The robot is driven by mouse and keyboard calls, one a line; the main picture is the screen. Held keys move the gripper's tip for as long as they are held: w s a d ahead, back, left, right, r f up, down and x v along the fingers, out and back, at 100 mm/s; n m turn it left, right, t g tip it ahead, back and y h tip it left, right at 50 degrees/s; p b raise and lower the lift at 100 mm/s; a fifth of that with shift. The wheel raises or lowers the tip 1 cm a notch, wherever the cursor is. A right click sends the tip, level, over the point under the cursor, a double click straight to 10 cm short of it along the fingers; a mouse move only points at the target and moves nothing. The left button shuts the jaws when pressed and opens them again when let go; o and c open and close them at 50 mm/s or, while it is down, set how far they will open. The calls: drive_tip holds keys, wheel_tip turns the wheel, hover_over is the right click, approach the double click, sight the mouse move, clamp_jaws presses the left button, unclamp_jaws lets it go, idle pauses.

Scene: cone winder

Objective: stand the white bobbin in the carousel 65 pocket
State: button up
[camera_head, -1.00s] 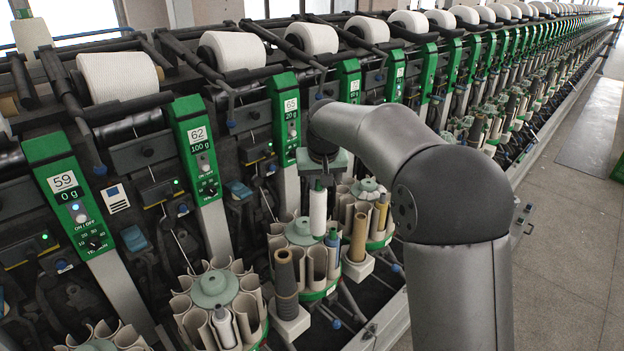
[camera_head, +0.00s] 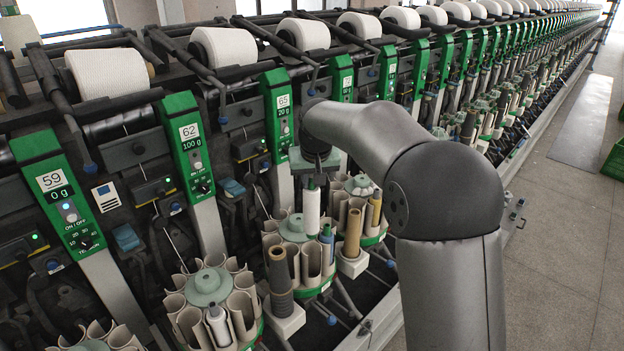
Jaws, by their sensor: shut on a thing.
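My gripper (camera_head: 313,172) is shut on the white bobbin (camera_head: 311,212), gripping its dark green top. The bobbin hangs upright over the right side of the carousel below panel 65 (camera_head: 283,112). This carousel (camera_head: 296,228) has a pale green hub, several beige pockets and a green base rim. The bobbin's lower end appears near the pocket tops; I cannot tell whether it is inside a pocket. A blue bobbin (camera_head: 326,240) stands in a pocket just to its right. The gripper's jaws are partly hidden by my arm's end.
A dark bobbin (camera_head: 278,270) and a tan bobbin (camera_head: 353,232) stand on pegs beside the carousel. The carousel under panel 62 (camera_head: 208,287) is at front left, holding a white-grey bobbin (camera_head: 217,322). Another carousel (camera_head: 360,187) lies behind.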

drive_tip(key=shift+f, duration=0.1)
idle(0.3)
drive_tip(key=b, duration=0.3)
hover_over(312, 221)
drive_tip(key=w, duration=0.1)
drive_tip(key=shift+w+f, duration=0.15)
drive_tip(key=shift+f, duration=2)
drive_tip(key=shift+f+b, duration=1.65)
drive_tip(key=shift+f, duration=0.6)
drive_tip(key=shift+f+b, duration=1.55)
drive_tip(key=shift+f, duration=0.7)
